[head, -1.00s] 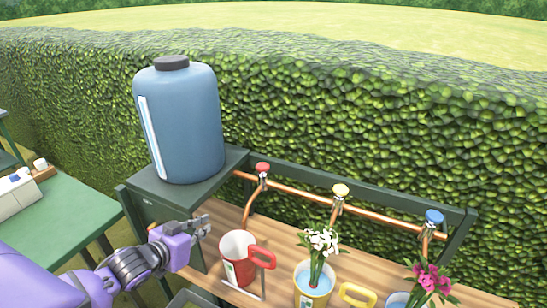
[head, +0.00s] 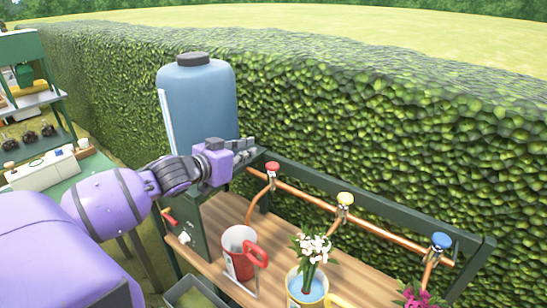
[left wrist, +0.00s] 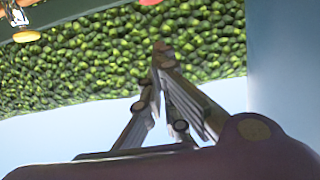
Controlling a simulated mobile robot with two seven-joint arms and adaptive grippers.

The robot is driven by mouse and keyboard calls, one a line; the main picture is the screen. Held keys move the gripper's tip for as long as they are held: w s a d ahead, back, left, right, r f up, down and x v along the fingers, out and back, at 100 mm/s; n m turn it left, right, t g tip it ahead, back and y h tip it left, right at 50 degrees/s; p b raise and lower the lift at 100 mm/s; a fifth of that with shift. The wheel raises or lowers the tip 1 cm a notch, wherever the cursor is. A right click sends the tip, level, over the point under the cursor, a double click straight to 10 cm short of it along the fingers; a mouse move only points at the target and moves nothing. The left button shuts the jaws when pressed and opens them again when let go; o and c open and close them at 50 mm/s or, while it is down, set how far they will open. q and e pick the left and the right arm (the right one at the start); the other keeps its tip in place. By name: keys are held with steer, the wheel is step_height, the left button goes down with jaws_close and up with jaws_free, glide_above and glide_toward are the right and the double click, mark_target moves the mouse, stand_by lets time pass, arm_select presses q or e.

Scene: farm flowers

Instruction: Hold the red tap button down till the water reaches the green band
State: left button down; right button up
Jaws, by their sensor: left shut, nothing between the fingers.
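The red tap button (head: 273,166) tops the leftmost tap on the copper pipe. The red jug (head: 240,254) stands upright on the wooden bench below that tap, with its red handle to the right. Its water level and any green band cannot be made out. My left gripper (head: 250,149) is shut and empty, raised in front of the blue tank (head: 197,100), to the left of the red button and a little above it. In the left wrist view the closed fingers (left wrist: 160,50) point towards the hedge. My right gripper is not in view.
A yellow tap button (head: 345,199) and a blue tap button (head: 441,241) sit further right. A jug with white flowers (head: 312,249) and pink flowers (head: 418,297) stand on the bench. A green rail (head: 370,208) runs behind the taps.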

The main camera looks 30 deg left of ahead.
arm_select(q)
glide_above(269, 170)
step_height(269, 170, down, 5)
steer(key=shift+r+b, duration=0.1)
steer(key=shift+b, duration=0.35)
steer(key=shift+f, duration=0.8)
